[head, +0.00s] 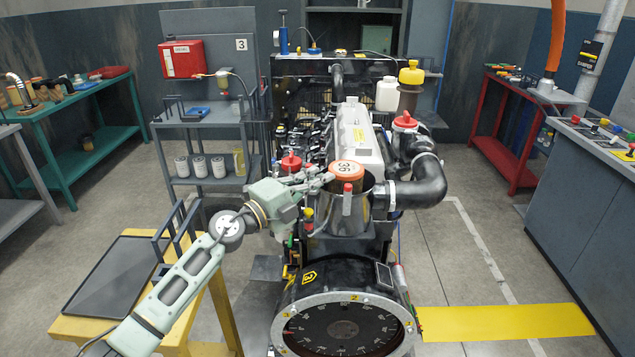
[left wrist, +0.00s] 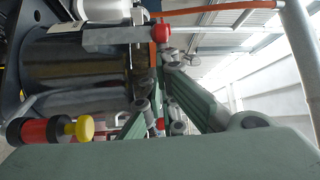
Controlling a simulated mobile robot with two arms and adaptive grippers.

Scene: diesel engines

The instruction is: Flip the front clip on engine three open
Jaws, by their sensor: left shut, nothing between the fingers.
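Engine three (head: 357,130) stands in the middle of the head view. At its near side is a metal canister (head: 325,218) with an orange lid (head: 346,172) marked 36. The front clip (head: 347,202) is a grey bar with a red tip, upright against the canister's near side. In the left wrist view the clip (left wrist: 115,40) lies across the dark canister (left wrist: 75,75). My left gripper (head: 328,178) is shut and empty at the lid's left edge, close to the clip's red tip; I cannot tell whether they touch. My right gripper is out of view.
A black ring housing (head: 310,278) sits below the canister. A black pipe (head: 425,185) bends off to the right. A yellow stand (head: 95,328) with a dark tray (head: 112,275) is at the left. The floor at right is open, with a yellow strip (head: 505,322).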

